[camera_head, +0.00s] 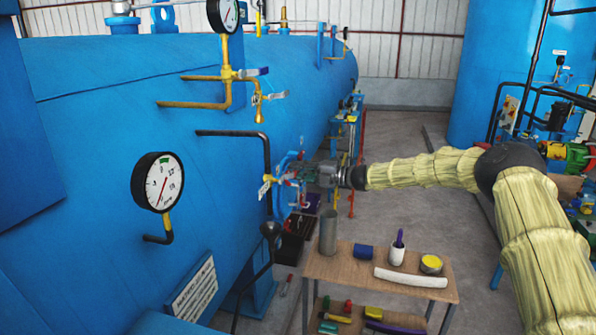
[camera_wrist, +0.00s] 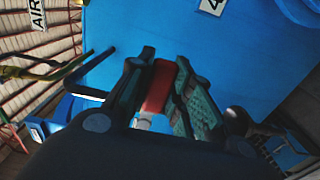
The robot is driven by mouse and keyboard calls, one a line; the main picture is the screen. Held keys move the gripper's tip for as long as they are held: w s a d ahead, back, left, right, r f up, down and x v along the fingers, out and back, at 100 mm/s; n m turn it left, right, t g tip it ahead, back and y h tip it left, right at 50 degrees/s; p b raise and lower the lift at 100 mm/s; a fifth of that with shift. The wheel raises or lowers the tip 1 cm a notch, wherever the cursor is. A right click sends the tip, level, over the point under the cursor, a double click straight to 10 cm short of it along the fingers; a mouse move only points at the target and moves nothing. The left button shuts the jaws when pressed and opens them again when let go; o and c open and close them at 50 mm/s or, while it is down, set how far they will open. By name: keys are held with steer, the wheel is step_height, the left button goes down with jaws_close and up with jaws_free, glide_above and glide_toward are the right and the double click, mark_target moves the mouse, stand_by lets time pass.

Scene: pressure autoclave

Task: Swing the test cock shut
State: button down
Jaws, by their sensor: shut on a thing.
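My gripper (camera_head: 293,173) is at the side of the blue tank, beside a small brass cock (camera_head: 269,180) at the lower end of a black pipe. In the wrist view, a red handle (camera_wrist: 160,86) lies between the two green-padded fingers of my gripper (camera_wrist: 165,95), which are shut on it. A pale metal part (camera_wrist: 152,122) shows at the near end of the handle. In the head view my gripper hides the handle, so I cannot tell the angle of the lever to the cock.
The blue tank (camera_head: 100,90) fills the left, with a gauge (camera_head: 158,182) and a brass gauge assembly (camera_head: 228,85) with levers. A black-knobbed lever (camera_head: 270,230) stands in front. A wooden tool table (camera_head: 330,268) is below my arm. Floor to the right is partly clear.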

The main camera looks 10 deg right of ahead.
steer(key=shift+f, duration=0.15)
steer(key=c, duration=1.3)
jaws_free()
steer(key=v, duration=1.2)
steer(key=shift+d, duration=0.1)
